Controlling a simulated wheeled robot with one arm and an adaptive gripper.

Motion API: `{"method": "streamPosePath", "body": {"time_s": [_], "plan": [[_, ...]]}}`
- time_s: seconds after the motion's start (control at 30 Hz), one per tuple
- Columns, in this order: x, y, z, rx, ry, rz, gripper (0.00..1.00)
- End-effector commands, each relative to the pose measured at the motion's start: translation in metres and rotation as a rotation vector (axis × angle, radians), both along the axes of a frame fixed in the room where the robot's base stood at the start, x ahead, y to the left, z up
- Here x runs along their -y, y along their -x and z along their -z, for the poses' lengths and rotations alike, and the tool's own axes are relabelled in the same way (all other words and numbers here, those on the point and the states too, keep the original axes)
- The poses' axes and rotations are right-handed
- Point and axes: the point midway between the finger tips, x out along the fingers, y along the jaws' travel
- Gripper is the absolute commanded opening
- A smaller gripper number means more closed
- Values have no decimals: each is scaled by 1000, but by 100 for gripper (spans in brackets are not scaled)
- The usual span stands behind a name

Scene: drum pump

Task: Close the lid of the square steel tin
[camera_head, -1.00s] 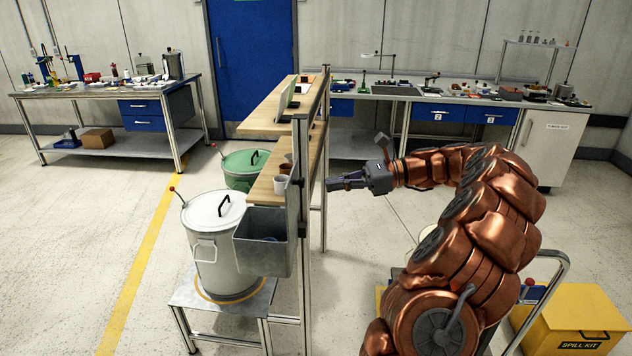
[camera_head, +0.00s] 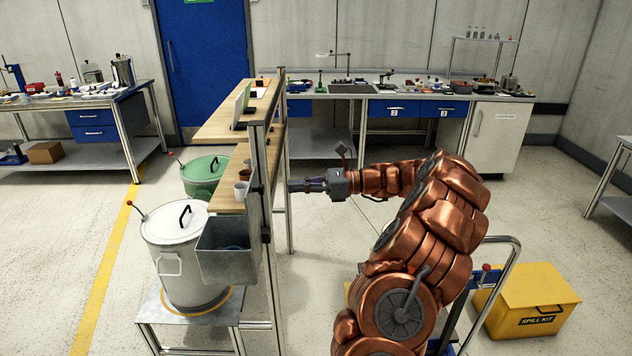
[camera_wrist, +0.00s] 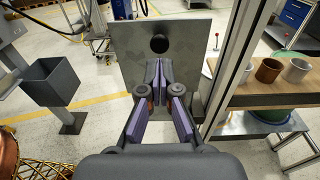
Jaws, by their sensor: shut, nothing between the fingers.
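A grey steel box, likely the square steel tin (camera_head: 222,265), is open beside the near shelf post in the head view, with something blue inside. A tall grey plate at its right side, seen nearly edge-on, looks like its raised lid (camera_head: 252,218). In the wrist view I see an upright square grey panel with a round black knob, likely this lid (camera_wrist: 130,50). My gripper (camera_head: 290,186) points left at the shelf side, right of the tin and higher than its rim. In the wrist view my gripper (camera_wrist: 160,65) is shut and empty before the panel; contact cannot be told.
A shelf post (camera_wrist: 232,65) stands right of the panel, with a wooden shelf (camera_wrist: 270,92) holding cups (camera_wrist: 268,70). A white lidded drum (camera_head: 180,250) stands left of the tin and a green drum (camera_head: 203,175) behind. A yellow spill kit (camera_head: 530,300) lies at right.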

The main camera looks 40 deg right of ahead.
Motion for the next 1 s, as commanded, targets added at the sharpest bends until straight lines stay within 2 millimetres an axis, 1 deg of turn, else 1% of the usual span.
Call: {"method": "streamPosePath", "body": {"time_s": [0.03, 0.1, 0.2, 0.33, 0.53, 0.87, 1.0], "plan": [[-8, -6, -2, 0, -1, -4, 0], [-16, -13, -1, -2, 1, -3, 0], [-27, -22, 0, -1, -1, -3, 0], [-37, -30, 1, 0, 0, -3, 0], [-42, -36, 3, 0, 1, 1, 0], [-43, -36, 3, -1, 2, 0, 0], [-46, -36, 1, -8, 14, -3, 0]]}}
